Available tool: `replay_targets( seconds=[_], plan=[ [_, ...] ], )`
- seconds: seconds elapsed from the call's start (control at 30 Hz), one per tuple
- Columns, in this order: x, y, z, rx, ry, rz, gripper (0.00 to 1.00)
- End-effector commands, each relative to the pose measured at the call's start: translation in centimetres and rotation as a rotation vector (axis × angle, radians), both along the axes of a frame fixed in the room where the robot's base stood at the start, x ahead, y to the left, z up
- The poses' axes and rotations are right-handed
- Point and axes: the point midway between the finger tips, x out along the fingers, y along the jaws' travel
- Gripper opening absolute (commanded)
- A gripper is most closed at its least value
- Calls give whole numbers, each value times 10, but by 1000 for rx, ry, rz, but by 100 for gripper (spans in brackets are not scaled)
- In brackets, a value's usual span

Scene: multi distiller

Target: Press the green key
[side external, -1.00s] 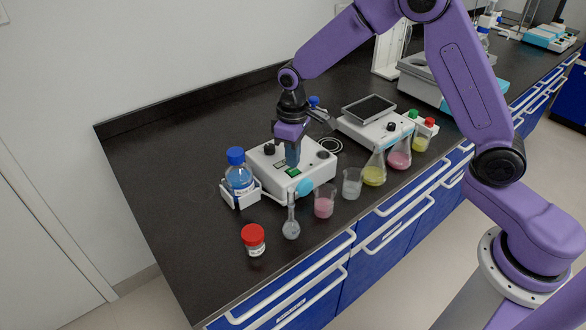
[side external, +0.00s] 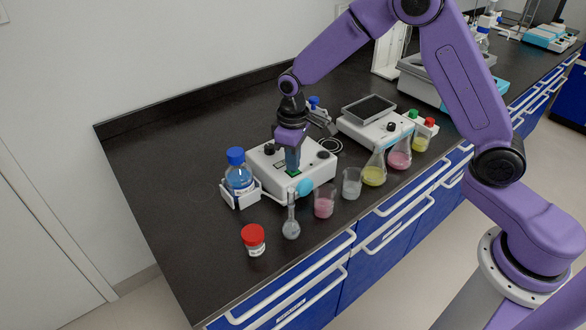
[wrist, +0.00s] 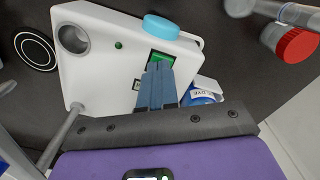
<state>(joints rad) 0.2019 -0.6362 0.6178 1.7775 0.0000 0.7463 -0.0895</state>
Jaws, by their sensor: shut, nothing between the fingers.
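The green key (side external: 293,174) is a small green rectangle on the top of the white device (side external: 318,174). In the wrist view the green key (wrist: 161,57) shows just beyond my fingertips, its near part hidden by them. My gripper (side external: 292,169) points down over it with the fingers together and nothing held. In the wrist view my gripper (wrist: 157,70) overlaps the key's near edge. I cannot tell whether the fingertips touch it. A small round green spot (wrist: 119,45) also sits on the device top.
A blue-capped bottle (side external: 238,178) stands in a holder left of the device. A red-capped jar (side external: 253,239), a flask (side external: 291,228) and a pink beaker (side external: 324,205) stand in front. A second white device (side external: 375,132) is to the right. The dark bench (side external: 160,180) is clear at left.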

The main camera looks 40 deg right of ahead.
Motion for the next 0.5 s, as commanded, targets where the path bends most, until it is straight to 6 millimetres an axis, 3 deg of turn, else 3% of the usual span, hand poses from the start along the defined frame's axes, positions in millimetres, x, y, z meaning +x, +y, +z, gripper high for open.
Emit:
replay_targets(
  seconds=[0.5],
  plan=[
    [0, 0, 0, 1, -2, 0, 0]
  ],
)
